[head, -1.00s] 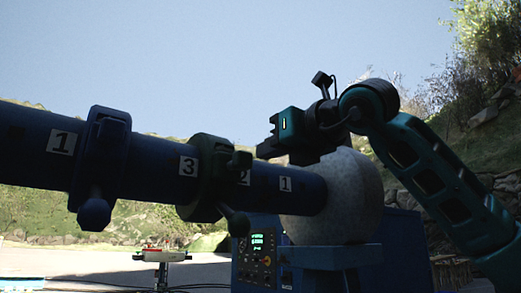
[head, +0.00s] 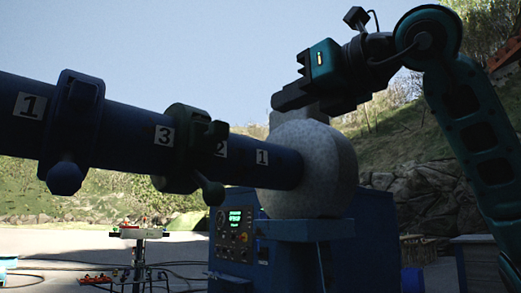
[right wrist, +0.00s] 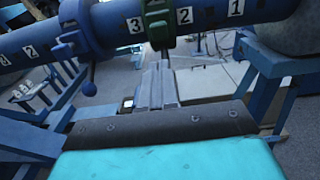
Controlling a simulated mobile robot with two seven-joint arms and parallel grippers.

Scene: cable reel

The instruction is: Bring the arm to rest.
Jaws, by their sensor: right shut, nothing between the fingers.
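My right gripper (head: 279,101) is shut and empty. In the head view it points left, just above the top of the grey speckled round hub (head: 322,165) in the picture. I cannot tell the gap in depth. My right arm comes in from the right. In the right wrist view the closed fingers (right wrist: 157,88) point at the dark blue shaft (right wrist: 218,14), below the green clamp (right wrist: 159,22). My left gripper is not in view.
The shaft (head: 130,125) carries number labels, a blue clamp (head: 72,130) and the green clamp (head: 183,150). A blue machine with a lit control panel (head: 234,230) stands below the hub. A small stand (head: 139,234) and cables lie behind.

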